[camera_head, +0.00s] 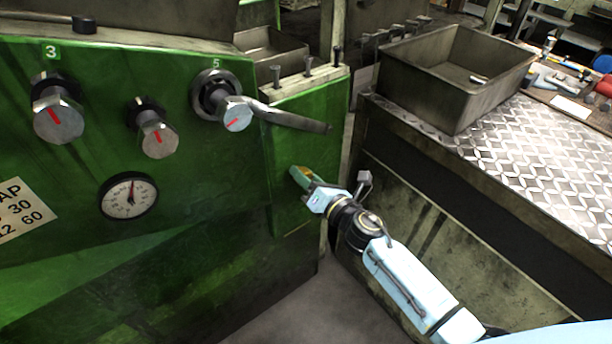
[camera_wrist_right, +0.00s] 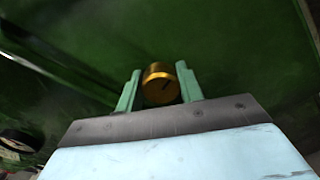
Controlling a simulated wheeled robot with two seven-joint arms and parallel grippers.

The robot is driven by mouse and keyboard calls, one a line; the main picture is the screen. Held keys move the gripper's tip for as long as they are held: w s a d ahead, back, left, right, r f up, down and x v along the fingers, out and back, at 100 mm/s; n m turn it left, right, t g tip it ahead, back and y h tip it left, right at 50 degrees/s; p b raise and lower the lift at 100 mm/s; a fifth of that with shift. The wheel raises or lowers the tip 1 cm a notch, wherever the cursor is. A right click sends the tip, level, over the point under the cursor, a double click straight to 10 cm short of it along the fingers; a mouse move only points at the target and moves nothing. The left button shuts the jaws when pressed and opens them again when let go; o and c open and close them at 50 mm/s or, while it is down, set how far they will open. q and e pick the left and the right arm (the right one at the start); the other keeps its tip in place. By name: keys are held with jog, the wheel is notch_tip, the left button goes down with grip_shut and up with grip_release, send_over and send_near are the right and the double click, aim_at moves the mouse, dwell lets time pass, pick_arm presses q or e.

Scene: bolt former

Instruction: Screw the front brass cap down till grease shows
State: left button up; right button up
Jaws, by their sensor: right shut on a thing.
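The brass cap (camera_wrist_right: 160,84) is a short golden cylinder with a dark slot mark on its face, on the green machine panel. In the right wrist view it sits between the two green fingers of my right gripper (camera_wrist_right: 160,90), which is shut on it. In the head view my right gripper (camera_head: 301,181) reaches the lower right part of the green machine (camera_head: 225,170), and the cap is mostly hidden by the fingers. I cannot see any grease. My left gripper is not in view.
Above the gripper, a long lever (camera_head: 290,119) sticks out beside knob 5 (camera_head: 235,114). Other knobs and a dial gauge (camera_head: 128,196) are to the left. A metal bin (camera_head: 455,75) stands on a patterned steel bench (camera_head: 545,140) at the right.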

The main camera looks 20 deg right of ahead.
jog(key=shift+m, duration=0.4)
jog(key=m+p, duration=0.1)
jog(key=m, duration=0.2)
jog(key=shift+m, duration=0.3)
jog(key=m+p, duration=0.1)
jog(key=m, duration=0.3)
jog(key=shift+f+m, duration=0.1)
jog(key=shift+m, duration=0.2)
jog(key=shift+m+p, duration=0.35)
jog(key=shift+m, duration=0.55)
jog(key=m+p, duration=0.1)
jog(key=m, duration=0.2)
jog(key=shift+f, duration=0.1)
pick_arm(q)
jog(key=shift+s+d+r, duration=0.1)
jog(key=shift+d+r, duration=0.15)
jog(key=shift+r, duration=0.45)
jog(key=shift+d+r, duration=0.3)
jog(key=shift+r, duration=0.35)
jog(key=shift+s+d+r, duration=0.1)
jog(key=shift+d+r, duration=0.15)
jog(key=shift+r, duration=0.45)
pick_arm(e)
jog(key=shift+m, duration=0.9)
jog(key=shift+f, duration=0.1)
jog(key=o, duration=1)
